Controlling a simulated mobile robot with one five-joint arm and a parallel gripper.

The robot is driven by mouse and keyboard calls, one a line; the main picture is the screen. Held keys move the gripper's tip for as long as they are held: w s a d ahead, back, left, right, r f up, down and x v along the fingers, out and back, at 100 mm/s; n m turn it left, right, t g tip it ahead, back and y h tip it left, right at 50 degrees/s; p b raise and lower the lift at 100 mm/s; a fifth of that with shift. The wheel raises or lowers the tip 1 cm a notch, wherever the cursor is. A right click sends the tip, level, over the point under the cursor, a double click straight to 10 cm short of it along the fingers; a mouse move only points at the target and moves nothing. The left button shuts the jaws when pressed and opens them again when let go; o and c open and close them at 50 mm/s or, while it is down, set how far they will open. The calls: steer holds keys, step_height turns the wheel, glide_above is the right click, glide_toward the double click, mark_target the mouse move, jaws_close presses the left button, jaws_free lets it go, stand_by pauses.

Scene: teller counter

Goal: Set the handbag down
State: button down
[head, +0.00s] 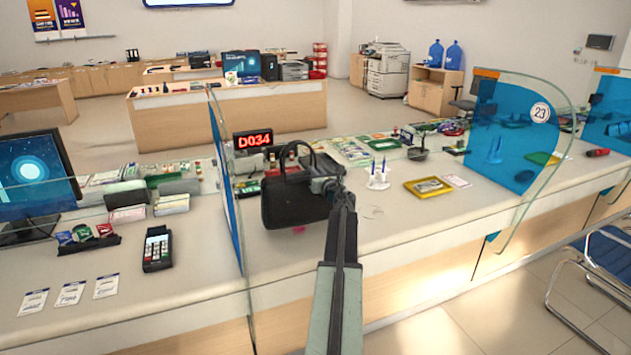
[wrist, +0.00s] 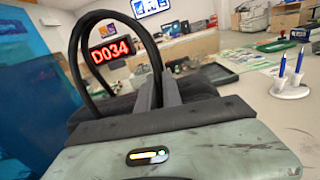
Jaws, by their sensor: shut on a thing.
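The black handbag (head: 290,203) is at the teller counter (head: 390,225), just right of the blue-edged glass divider. Its looped handle stands up; the handle (wrist: 78,60) also fills the left of the wrist view. My gripper (head: 328,180) reaches in from the front and is shut on the handbag at its upper right side. In the wrist view my gripper's fingers (wrist: 158,90) are close together, with the dark bag body behind them. I cannot tell whether the bag's underside touches the counter.
A red D034 display (head: 252,140) stands behind the bag. The glass divider (head: 225,185) is close on its left. A white pen stand (head: 379,178) and a yellow tray (head: 428,187) are to the right. Bare counter lies in front of them.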

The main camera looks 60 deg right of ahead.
steer(key=shift+w+d+f, duration=0.25)
steer(key=shift+d, duration=0.15)
step_height(320, 180, down, 3)
steer(key=b, duration=0.3)
steer(key=shift+a+b, duration=0.1)
steer(key=shift+b, duration=0.2)
steer(key=shift+f, duration=0.15)
steer(key=c, duration=1.5)
jaws_free()
steer(key=shift+s, duration=0.1)
steer(key=v, duration=1.2)
